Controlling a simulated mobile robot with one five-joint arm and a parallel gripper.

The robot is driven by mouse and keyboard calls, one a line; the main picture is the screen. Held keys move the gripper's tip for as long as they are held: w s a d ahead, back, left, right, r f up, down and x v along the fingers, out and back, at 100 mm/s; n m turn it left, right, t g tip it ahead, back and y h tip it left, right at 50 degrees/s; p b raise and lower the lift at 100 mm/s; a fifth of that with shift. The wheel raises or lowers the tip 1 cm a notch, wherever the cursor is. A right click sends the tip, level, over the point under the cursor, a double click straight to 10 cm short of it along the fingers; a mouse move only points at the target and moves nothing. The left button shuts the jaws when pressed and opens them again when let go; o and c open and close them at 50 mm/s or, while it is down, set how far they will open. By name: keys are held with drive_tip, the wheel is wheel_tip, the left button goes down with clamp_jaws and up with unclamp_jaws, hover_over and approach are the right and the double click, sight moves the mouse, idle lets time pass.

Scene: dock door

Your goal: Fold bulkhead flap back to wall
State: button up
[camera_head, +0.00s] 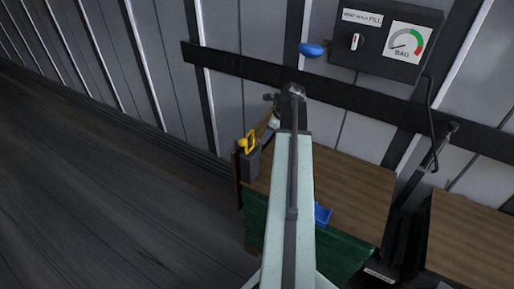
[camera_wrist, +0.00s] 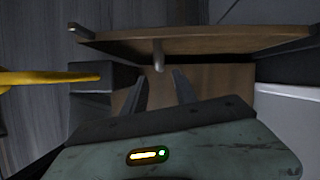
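A wood-brown panel (camera_wrist: 215,42), which looks like the flap, crosses the top of the wrist view, seen at a slant. A pale rounded peg (camera_wrist: 158,55) sticks out from it toward me. My gripper (camera_wrist: 160,82) is open and empty, its two dark fingers on either side below the peg, apart from it. In the head view my pale green arm hides the gripper and most of the flap. A yellow catch (camera_head: 248,143) sits on a dark grey block (camera_head: 248,162) just left of my arm; the yellow part also shows in the wrist view (camera_wrist: 50,77).
A brown wooden surface (camera_head: 352,195) lies right of my arm, with a blue part (camera_head: 322,214) and green sheet (camera_head: 345,258) at its front. A black rail (camera_head: 360,98) crosses the wall below a control box (camera_head: 386,38) and blue knob (camera_head: 311,50). The left floor (camera_head: 90,190) is clear.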

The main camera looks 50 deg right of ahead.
sight(259, 146)
drive_tip(key=b+x, duration=0.6)
drive_tip(key=x, duration=0.2)
drive_tip(key=shift+b, duration=0.35)
drive_tip(key=shift+r, duration=0.2)
drive_tip(key=shift+c, duration=0.3)
clamp_jaws()
idle(0.4)
